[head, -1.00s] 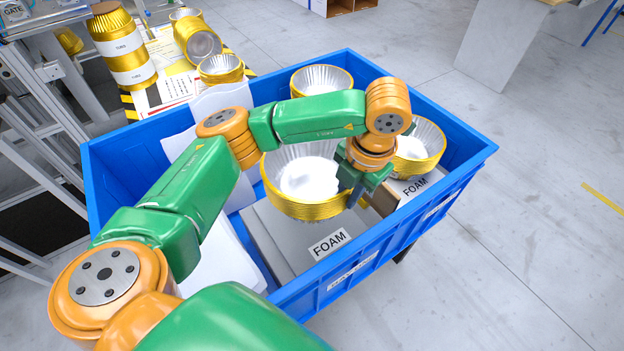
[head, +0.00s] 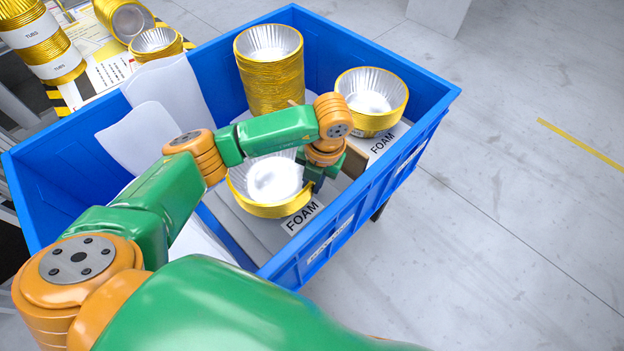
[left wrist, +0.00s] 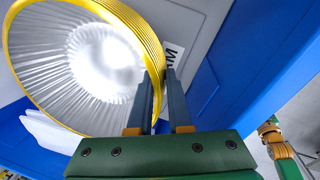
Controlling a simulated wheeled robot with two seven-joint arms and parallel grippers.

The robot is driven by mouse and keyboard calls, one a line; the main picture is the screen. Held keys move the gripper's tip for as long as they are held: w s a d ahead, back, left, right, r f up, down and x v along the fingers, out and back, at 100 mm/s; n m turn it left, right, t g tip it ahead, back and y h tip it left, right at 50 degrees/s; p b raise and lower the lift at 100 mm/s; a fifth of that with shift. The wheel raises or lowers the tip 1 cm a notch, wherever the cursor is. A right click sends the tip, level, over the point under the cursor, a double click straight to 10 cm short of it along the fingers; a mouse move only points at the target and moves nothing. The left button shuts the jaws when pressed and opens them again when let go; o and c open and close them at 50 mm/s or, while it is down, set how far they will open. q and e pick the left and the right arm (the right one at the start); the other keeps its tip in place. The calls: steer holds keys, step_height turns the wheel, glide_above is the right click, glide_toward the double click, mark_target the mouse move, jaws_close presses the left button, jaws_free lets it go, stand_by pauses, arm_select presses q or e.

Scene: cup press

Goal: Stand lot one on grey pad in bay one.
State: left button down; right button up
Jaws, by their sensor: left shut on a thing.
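A stack of foil cups with gold rims (head: 268,209) is held over a grey foam slab (head: 240,222) in the blue crate. No lot label is readable on it. My left gripper (head: 313,183) is at the stack's right side, shut on its wall. In the left wrist view the fingers (left wrist: 163,100) pinch the gold side (left wrist: 150,42), and the silver inside faces the camera. A FOAM label (head: 302,217) lies just right of the stack. I cannot tell whether the stack's underside touches the slab.
The blue crate (head: 338,238) also holds a tall cup stack (head: 270,85) at the back and a shorter stack (head: 372,121) on a FOAM slab at right. White curved sheets (head: 165,90) stand at left. Labelled tubs (head: 45,50) stand outside, back left.

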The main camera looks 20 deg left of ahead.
arm_select(q)
steer(key=c, duration=0.8)
jaws_free()
steer(key=shift+f, duration=0.1)
steer(key=shift+c, duration=0.2)
step_height(320, 180, up, 12)
steer(key=d+p, duration=0.1)
steer(key=shift+d, duration=0.4)
